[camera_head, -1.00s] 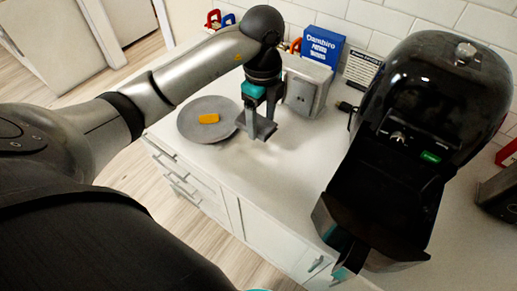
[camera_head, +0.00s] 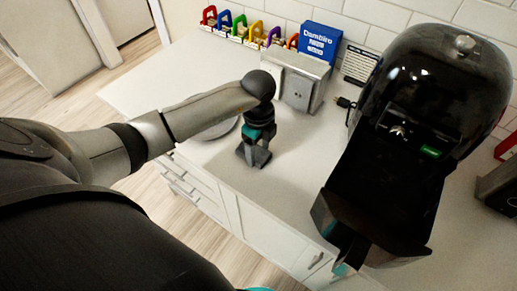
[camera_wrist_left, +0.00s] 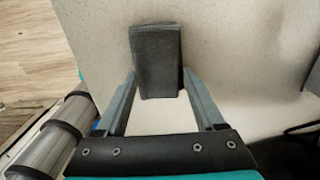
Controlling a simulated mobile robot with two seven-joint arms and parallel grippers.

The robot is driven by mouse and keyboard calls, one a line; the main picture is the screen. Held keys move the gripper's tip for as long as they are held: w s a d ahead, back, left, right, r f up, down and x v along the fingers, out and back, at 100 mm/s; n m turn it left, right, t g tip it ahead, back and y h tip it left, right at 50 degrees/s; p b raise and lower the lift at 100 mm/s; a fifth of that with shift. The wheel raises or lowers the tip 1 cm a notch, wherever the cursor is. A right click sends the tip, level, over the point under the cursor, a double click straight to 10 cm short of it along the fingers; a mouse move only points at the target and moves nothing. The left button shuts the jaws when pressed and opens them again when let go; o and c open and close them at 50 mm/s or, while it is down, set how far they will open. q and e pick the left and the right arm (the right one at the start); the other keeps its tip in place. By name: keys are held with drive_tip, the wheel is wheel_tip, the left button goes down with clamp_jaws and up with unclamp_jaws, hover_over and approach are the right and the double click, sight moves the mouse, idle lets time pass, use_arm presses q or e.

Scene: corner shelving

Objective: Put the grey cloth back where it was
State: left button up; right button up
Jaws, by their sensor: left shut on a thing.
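The grey cloth (camera_wrist_left: 156,62) is a dark, folded rectangular piece between the fingertips of my left gripper (camera_head: 256,152). The left wrist view shows it end-on above the pale counter. The gripper is shut on it and points down near the counter's front edge, right of the plate. In the head view the cloth is mostly hidden by the fingers. I cannot tell whether it touches the counter. My right gripper is not clearly seen in either view.
A grey round plate (camera_head: 221,130) lies on the counter (camera_head: 150,84), partly hidden behind my left forearm. A metal toaster-like box (camera_head: 301,82), a blue box (camera_head: 320,42) and several coloured padlock-shaped items (camera_head: 240,28) stand along the wall.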

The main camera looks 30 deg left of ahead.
sight(258, 150)
use_arm(q)
drive_tip(key=shift+f, duration=0.1)
drive_tip(key=o, duration=1.2)
wheel_tip(258, 150, up, 12)
drive_tip(key=shift+r+p, duration=0.15)
drive_tip(key=shift+p, duration=0.15)
